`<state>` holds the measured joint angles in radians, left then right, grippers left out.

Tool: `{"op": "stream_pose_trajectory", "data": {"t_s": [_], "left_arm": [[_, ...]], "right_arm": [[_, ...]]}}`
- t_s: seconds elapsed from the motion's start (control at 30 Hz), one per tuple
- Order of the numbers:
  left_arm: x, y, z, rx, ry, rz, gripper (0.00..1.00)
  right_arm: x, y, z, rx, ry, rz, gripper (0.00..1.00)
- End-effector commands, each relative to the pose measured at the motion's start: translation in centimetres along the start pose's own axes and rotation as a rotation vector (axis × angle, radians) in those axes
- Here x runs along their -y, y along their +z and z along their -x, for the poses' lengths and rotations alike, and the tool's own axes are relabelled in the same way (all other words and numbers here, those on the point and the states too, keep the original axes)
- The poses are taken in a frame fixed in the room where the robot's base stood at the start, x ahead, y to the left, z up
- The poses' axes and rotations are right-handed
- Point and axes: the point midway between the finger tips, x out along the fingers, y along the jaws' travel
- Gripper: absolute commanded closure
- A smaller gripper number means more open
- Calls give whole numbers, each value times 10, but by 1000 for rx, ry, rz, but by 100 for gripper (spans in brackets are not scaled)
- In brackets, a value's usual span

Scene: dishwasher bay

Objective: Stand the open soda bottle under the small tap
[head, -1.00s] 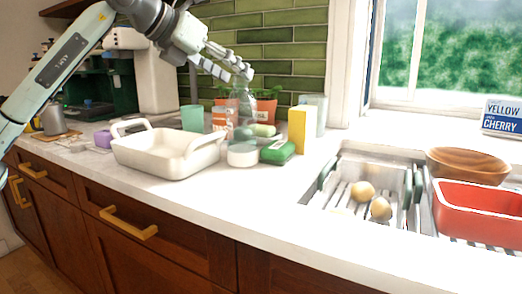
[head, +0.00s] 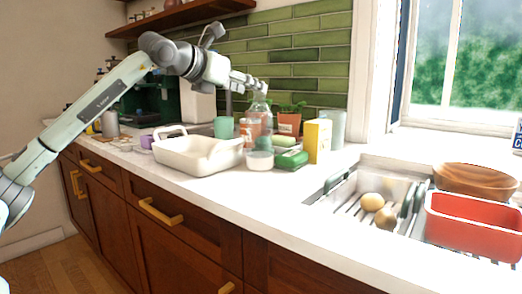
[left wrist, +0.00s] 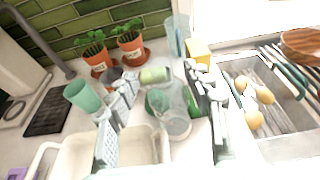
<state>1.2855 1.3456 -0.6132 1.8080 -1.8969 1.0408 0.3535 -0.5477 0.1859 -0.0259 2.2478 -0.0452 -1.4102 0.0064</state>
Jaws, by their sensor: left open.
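My left gripper (head: 258,85) is at the bottle's top, open. In the left wrist view its two fingers (left wrist: 163,98) are spread apart, with clear, see-through shapes between and below them. I cannot tell whether the fingers touch the bottle. A grey curved pipe (left wrist: 42,42), which looks like the small tap, rises beside a dark mat (left wrist: 50,112) at the left. My right gripper is not in view.
The sink (head: 345,172) is to the right. The front counter strip is clear.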

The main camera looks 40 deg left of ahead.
Motion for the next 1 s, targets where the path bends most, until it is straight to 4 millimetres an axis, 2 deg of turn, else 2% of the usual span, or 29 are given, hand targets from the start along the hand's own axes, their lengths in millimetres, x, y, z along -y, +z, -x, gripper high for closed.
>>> {"op": "stream_pose_trajectory", "data": {"t_s": [0.33,0.63,1.0], "left_arm": [[0,-3,-47,-1,-2,2,49],[0,-4,-51,0,0,0,49],[0,-4,-51,-1,0,0,95]], "right_arm": [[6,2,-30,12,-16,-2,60],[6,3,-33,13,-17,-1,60],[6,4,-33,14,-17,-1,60]]}}
